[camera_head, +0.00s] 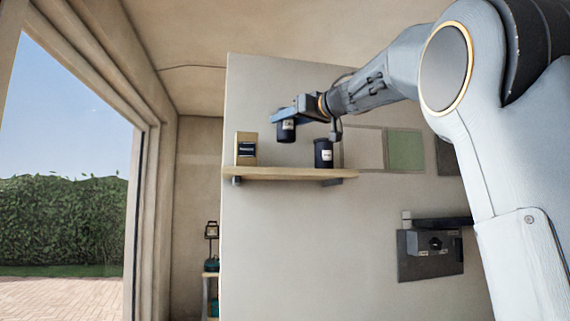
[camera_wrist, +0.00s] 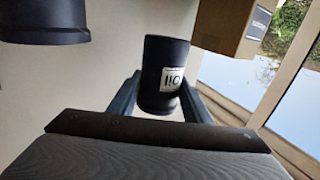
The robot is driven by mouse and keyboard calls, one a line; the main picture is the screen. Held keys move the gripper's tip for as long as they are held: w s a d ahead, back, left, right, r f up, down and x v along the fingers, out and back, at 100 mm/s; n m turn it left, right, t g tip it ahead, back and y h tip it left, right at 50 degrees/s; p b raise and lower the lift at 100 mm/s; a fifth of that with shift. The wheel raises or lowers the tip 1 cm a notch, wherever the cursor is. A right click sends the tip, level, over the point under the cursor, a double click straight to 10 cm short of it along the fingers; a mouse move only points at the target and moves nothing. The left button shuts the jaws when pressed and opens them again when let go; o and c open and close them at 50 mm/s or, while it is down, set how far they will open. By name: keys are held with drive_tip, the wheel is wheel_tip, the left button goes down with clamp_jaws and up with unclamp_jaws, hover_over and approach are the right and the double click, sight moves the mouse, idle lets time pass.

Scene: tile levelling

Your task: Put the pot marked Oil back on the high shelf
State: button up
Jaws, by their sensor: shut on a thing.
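The dark pot marked Oil (camera_head: 286,131) hangs from my gripper (camera_head: 284,115), above the high shelf (camera_head: 280,173). In the head view a gap shows between its bottom and the shelf board. In the wrist view the Oil pot (camera_wrist: 165,62) sits between the two fingers of my gripper (camera_wrist: 160,98), with its white label showing upside down. My gripper is shut on it. The pot looks about upright in the head view.
A second dark pot with a white label (camera_head: 323,153) stands on the shelf to the right, and a tan box (camera_head: 246,149) at the left. The shelf between them looks clear. A grey wall unit (camera_head: 430,250) hangs lower right.

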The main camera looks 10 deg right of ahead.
wheel_tip(320, 180, down, 8)
drive_tip(key=shift+f+b, duration=0.15)
drive_tip(key=shift+b, duration=0.45)
drive_tip(key=shift+f, duration=0.1)
drive_tip(key=o, duration=1.2)
drive_tip(key=b+v, duration=0.2)
drive_tip(key=v, duration=1)
